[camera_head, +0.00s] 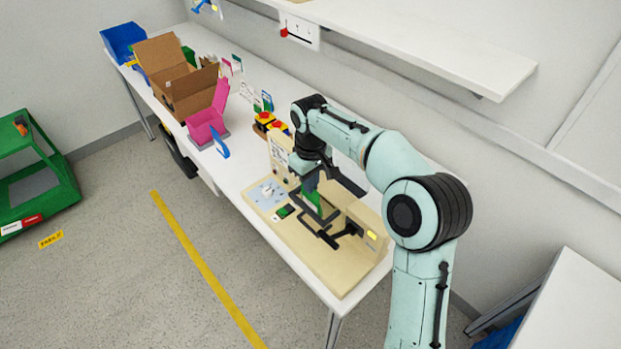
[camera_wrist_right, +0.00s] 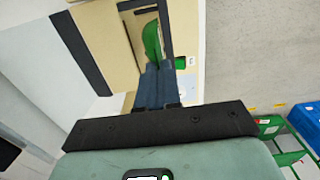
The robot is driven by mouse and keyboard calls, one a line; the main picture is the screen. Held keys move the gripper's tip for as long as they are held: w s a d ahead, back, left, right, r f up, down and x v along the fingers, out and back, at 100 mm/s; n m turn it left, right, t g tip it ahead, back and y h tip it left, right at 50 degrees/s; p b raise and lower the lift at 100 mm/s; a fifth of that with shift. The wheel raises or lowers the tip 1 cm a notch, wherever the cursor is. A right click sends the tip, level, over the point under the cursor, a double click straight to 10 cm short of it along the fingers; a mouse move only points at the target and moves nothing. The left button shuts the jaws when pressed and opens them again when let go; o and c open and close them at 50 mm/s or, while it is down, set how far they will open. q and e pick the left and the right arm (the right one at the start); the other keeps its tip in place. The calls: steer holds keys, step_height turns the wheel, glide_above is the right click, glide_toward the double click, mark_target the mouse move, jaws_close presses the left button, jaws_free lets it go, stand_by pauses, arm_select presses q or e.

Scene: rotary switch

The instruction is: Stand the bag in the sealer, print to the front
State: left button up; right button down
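The green bag (camera_head: 311,194) is upright at the beige sealer (camera_head: 338,279), by its black bars. My right gripper (camera_head: 314,178) is above it, fingers pointing down. In the right wrist view the fingers (camera_wrist_right: 156,68) are close together on the top of the bag (camera_wrist_right: 152,42), which shows just beyond their tips. The bag's lower edge is partly hidden by the bars, and I cannot tell if it rests on anything. No print can be made out on it. The sealer has a white panel with a knob (camera_head: 267,190). My left gripper is out of view.
Behind the sealer, a yellow-and-red button box (camera_head: 270,123), a pink bin (camera_head: 207,125) and an open cardboard box (camera_head: 183,82) stand along the white table. A wall shelf (camera_head: 430,45) overhangs the back. A green cart (camera_head: 36,180) stands on the floor at left.

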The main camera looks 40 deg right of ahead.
mark_target(311, 197)
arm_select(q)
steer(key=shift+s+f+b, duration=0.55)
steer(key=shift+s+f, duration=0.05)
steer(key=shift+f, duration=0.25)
arm_select(e)
steer(key=shift+f, duration=1.6)
steer(key=c, duration=1.3)
jaws_free()
steer(key=shift+o, duration=0.2)
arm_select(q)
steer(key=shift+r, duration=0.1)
arm_select(e)
steer(key=shift+r+p, duration=1.5)
steer(key=shift+r, duration=1.1)
steer(key=shift+r+p, duration=0.75)
steer(key=shift+r, duration=0.75)
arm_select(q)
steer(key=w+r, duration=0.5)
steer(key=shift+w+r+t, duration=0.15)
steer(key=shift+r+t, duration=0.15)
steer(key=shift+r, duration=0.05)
arm_select(e)
steer(key=shift+w+f, duration=0.1)
